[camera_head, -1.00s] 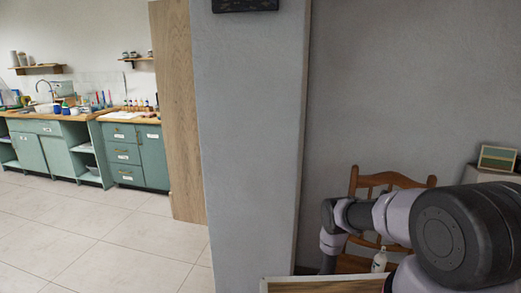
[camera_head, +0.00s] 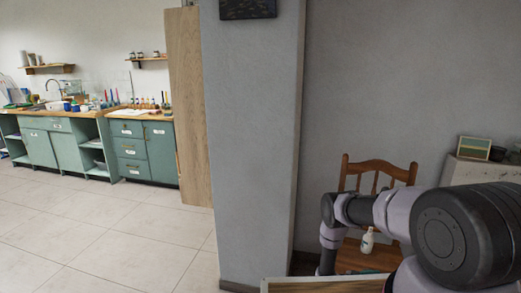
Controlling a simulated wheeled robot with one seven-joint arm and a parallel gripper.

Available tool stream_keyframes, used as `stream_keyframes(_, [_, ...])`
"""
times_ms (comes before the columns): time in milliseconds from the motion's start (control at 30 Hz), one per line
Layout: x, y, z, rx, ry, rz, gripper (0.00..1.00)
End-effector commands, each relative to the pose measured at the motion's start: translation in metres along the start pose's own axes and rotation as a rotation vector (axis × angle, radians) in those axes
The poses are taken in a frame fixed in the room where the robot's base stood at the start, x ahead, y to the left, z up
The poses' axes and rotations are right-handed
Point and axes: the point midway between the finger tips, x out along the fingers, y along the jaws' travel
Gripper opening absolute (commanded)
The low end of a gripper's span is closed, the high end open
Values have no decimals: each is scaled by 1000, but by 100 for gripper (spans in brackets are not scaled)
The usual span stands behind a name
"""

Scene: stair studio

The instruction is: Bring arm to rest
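My arm (camera_head: 452,232) comes in from the right edge and reaches left, bent, with its far link (camera_head: 331,238) pointing down. My gripper is not visible; the lower end of the arm drops behind the light-edged panel at the bottom of the picture. Whether it holds anything cannot be seen.
A wooden chair (camera_head: 377,166) stands behind my arm, with a white bottle (camera_head: 367,241) near it. A grey pillar (camera_head: 250,140) rises in the middle. A white cabinet (camera_head: 478,172) is at right. Green counters (camera_head: 145,150) line the left wall. The tiled floor (camera_head: 110,235) at left is clear.

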Motion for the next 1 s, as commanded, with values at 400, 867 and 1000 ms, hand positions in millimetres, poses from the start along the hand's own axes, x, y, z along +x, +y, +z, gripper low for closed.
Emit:
stream_keyframes(400, [-1,-78,-43,117,-120,-49,62])
stream_keyframes(867, [-28,-258,-210,354,-461,-263,62])
stream_keyframes(1000, [-48,-302,-286,402,-584,-369,62])
